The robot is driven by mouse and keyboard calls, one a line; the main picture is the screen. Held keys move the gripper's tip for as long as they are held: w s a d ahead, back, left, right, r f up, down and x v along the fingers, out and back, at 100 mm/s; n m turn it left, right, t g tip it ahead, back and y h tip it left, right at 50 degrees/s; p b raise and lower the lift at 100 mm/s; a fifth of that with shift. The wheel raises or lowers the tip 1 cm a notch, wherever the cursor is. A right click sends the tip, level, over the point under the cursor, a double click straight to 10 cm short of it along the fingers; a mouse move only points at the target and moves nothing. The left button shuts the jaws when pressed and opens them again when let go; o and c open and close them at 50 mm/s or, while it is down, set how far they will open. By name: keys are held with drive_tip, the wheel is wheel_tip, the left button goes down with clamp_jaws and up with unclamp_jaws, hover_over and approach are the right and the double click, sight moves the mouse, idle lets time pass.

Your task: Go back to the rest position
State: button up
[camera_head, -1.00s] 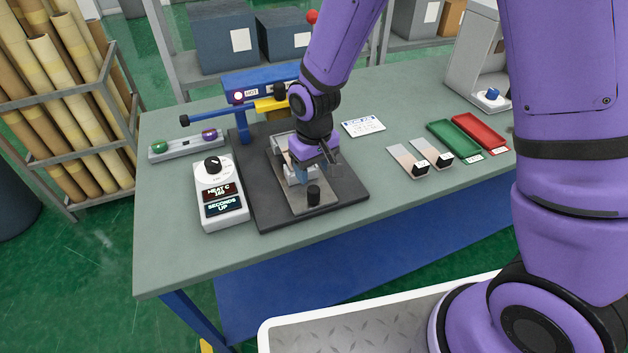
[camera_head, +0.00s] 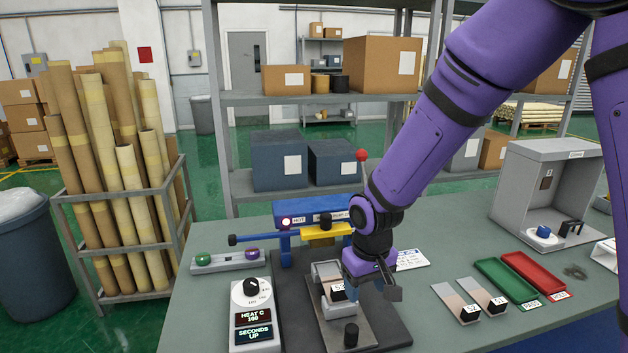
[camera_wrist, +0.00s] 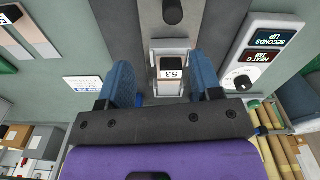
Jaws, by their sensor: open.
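My gripper (camera_head: 371,280) hangs over the dark press base on the bench, at the end of my purple arm. In the wrist view its two blue fingers (camera_wrist: 164,88) are spread apart with nothing between them touching either one. A small block marked 53 (camera_wrist: 168,74) sits in a grey holder (camera_wrist: 170,47) on the plate below, seen between the fingers. In the head view this block (camera_head: 338,291) shows just left of my gripper, partly hidden by it.
A heat controller (camera_head: 254,315) stands left of the press base. The blue and yellow press frame (camera_head: 318,207) with a red-knobbed lever rises behind. Two sample strips (camera_head: 463,302), a green tray (camera_head: 506,283), a red tray (camera_head: 533,275) and a grey booth (camera_head: 548,195) are at right.

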drive_tip(key=s+d+r+m+t, duration=0.1)
drive_tip(key=s+d+r, duration=0.2)
drive_tip(key=d+r, duration=0.35)
drive_tip(key=s+d+r+m+t, duration=0.1)
drive_tip(key=s+d+r, duration=0.25)
drive_tip(key=r, duration=0.65)
drive_tip(key=s+d+r+m+t, duration=0.1)
drive_tip(key=s+d+r, duration=0.3)
drive_tip(key=s, duration=0.2)
drive_tip(key=s+d+r+m+t, duration=0.1)
drive_tip(key=s+d+r, duration=0.3)
drive_tip(key=s, duration=0.3)
drive_tip(key=shift+s+d+r+t, duration=0.2)
drive_tip(key=shift+d+r+t, duration=0.15)
drive_tip(key=shift+t, duration=0.05)
